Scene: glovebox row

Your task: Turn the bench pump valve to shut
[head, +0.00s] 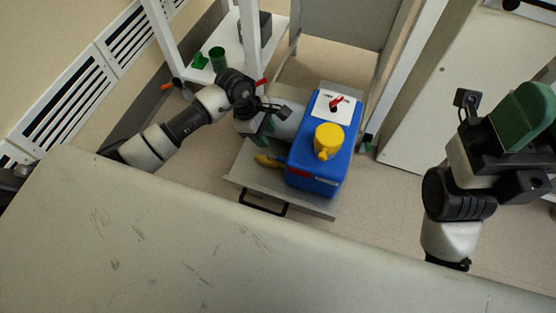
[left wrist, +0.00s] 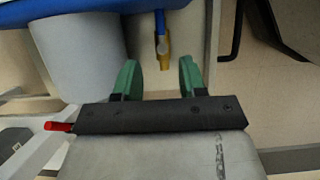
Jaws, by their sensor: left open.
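The blue pump (head: 318,165) stands on a grey shelf. It has a yellow cap (head: 328,140) and a red pointer (head: 336,102) on a white plate on top. A yellow fitting (head: 268,160) sticks out low on its left side. My left gripper (head: 262,132) is open and empty, just above and left of that fitting. In the left wrist view, the green fingers (left wrist: 157,80) point toward a brass-yellow fitting (left wrist: 164,55) with a blue bar, apart from it. My right gripper (head: 522,118) is at the right; its finger gap cannot be made out.
The grey shelf (head: 240,182) has a black handle (head: 264,204) at its front. A white rack (head: 222,52) with green cups stands behind my left arm. A pale bench top (head: 150,240) fills the foreground. Floor shows between pump and right arm.

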